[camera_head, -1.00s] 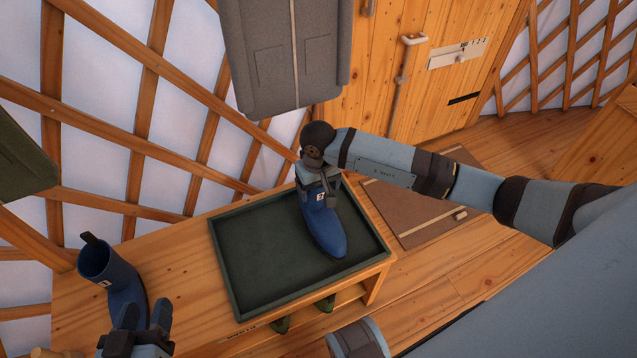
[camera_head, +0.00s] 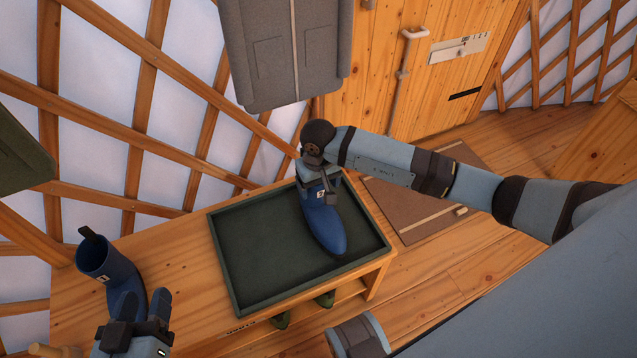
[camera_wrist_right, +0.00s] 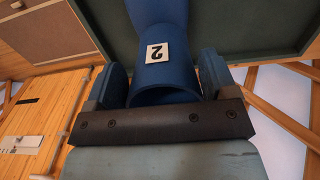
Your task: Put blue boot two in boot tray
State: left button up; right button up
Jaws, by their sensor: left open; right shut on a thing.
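Blue boot two (camera_head: 323,222), with a white "2" label, is held over the right part of the green boot tray (camera_head: 232,283). I cannot tell whether its sole touches the tray floor. My right gripper (camera_head: 318,186) is shut on the boot's top; the wrist view shows the fingers on both sides of the shaft of boot two (camera_wrist_right: 160,75). The tray edge (camera_wrist_right: 255,58) shows behind it. Another blue boot (camera_head: 108,268) with a white label stands upright on the bench, left of the tray. My left gripper (camera_head: 128,308) is open in front of that boot, hiding its lower part.
The tray lies on a wooden bench (camera_head: 185,270). Green footwear (camera_head: 325,300) sits on a shelf below. A grey coat (camera_head: 285,50) hangs above the tray by the lattice wall. A brown mat (camera_head: 425,205) lies right of the bench. The tray's left part is empty.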

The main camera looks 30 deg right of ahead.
jog(key=shift+f+b, duration=0.3)
jog(key=shift+f, duration=0.1)
jog(key=o, duration=1.4)
jog(key=shift+o, duration=0.2)
jog(key=shift+r, duration=0.1)
jog(key=shift+r+p, duration=2)
jog(key=shift+r, duration=1.4)
